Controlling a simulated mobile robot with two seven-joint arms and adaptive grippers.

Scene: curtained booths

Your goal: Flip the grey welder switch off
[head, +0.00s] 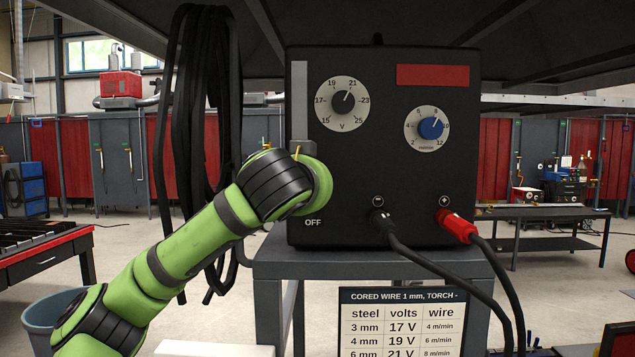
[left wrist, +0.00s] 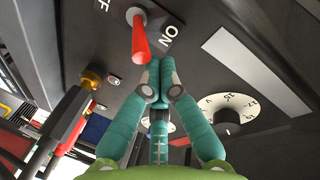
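The dark grey welder (head: 385,170) stands on a grey stand, with a voltage dial (head: 342,103), a blue wire-speed knob (head: 431,128) and an OFF label (head: 313,223) on its front. My green left arm hides the switch in the head view. In the left wrist view the switch is a red lever (left wrist: 140,40) sticking out from a round mount between the ON label (left wrist: 170,33) and a partly cut-off OFF label. My left gripper (left wrist: 159,64) has its teal fingertips together, empty, just beside the lever on the ON side. I cannot tell whether they touch it. My right gripper is out of view.
Black and red cables (head: 458,226) plug into the welder's lower front and hang down to the right. Coiled dark hoses (head: 200,100) hang left of the welder. A settings sign (head: 403,300) stands below. A dark canopy is overhead.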

